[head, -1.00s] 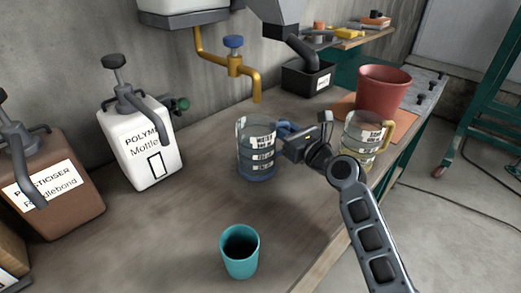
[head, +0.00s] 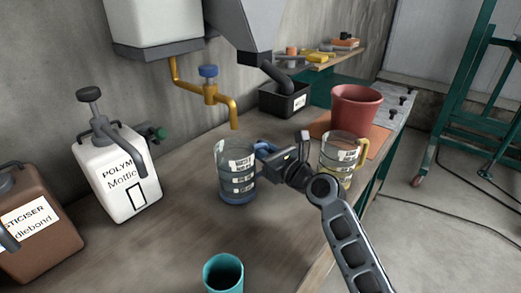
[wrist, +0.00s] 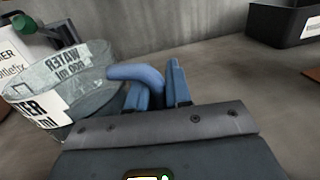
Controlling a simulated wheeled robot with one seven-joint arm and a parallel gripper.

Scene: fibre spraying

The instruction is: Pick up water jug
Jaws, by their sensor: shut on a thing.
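The water jug (head: 236,178) is a clear jug with white labels, a blue base and a blue handle. It stands upright on the bench in the middle of the head view, and whether its base touches the bench is hard to tell. In the wrist view the jug (wrist: 75,85) is at the left, with its blue handle (wrist: 138,75) reaching toward the jaws. My gripper (head: 268,155) comes from the right and is shut on the handle. In the wrist view the blue fingers (wrist: 157,88) are close together around the handle's end.
A second jug with a yellow handle (head: 338,158) stands just right of my wrist, before a red bucket (head: 357,108). A teal cup (head: 223,273) is at the front. A white polymer container (head: 118,175) is at left. A yellow tap (head: 214,97) hangs behind the water jug.

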